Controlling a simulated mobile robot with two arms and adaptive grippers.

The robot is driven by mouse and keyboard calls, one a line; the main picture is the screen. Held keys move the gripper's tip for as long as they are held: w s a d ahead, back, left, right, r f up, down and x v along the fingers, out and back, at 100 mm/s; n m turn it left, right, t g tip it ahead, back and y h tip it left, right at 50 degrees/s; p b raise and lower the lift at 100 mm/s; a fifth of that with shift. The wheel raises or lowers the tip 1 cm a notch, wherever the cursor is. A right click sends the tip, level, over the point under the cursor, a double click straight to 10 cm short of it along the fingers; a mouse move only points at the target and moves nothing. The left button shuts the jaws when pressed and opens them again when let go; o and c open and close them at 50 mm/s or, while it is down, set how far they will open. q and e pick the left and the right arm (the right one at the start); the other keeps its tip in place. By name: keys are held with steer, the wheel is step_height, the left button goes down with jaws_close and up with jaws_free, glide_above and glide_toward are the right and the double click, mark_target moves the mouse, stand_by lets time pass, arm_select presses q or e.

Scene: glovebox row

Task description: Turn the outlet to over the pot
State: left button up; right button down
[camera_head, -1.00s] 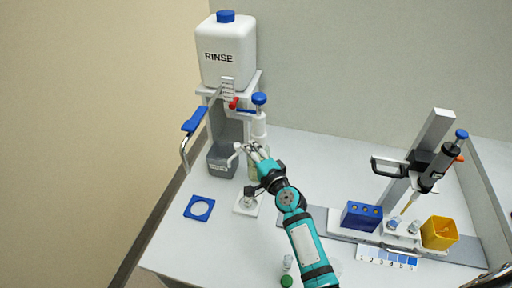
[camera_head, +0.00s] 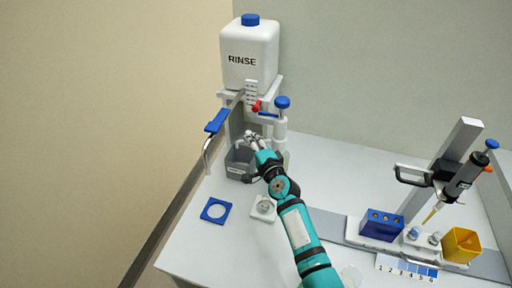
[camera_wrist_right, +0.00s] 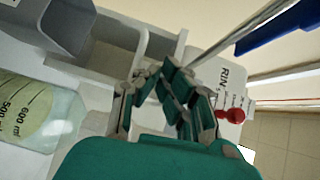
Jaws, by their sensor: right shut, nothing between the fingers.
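The outlet, a bent metal pipe with a blue grip (camera_head: 216,121), runs from under the rinse tank. Its downturned end hangs at the left, apart from the grey pot (camera_head: 238,168) and not above it. The pipe and blue grip also show at the upper right of the right wrist view (camera_wrist_right: 278,30). My right gripper (camera_head: 252,138) is shut and empty, just above and behind the grey pot, to the right of the outlet. Its fingers are together in the right wrist view (camera_wrist_right: 168,88). A small clear vessel (camera_head: 264,206) stands on a white pad. My left gripper is not in view.
The white RINSE tank (camera_head: 250,58) stands on a stand with a red tap (camera_head: 256,106). A blue-topped dispenser (camera_head: 282,103) is beside it; a graduated bottle (camera_wrist_right: 35,115) shows near my wrist. Pipette stand and racks are at right.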

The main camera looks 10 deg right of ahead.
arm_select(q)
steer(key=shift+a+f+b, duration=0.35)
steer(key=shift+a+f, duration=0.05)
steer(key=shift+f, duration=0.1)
arm_select(e)
steer(key=shift+x, duration=1.05)
steer(key=shift+d, duration=0.1)
steer(key=v, duration=1.2)
steer(key=shift+f, duration=0.1)
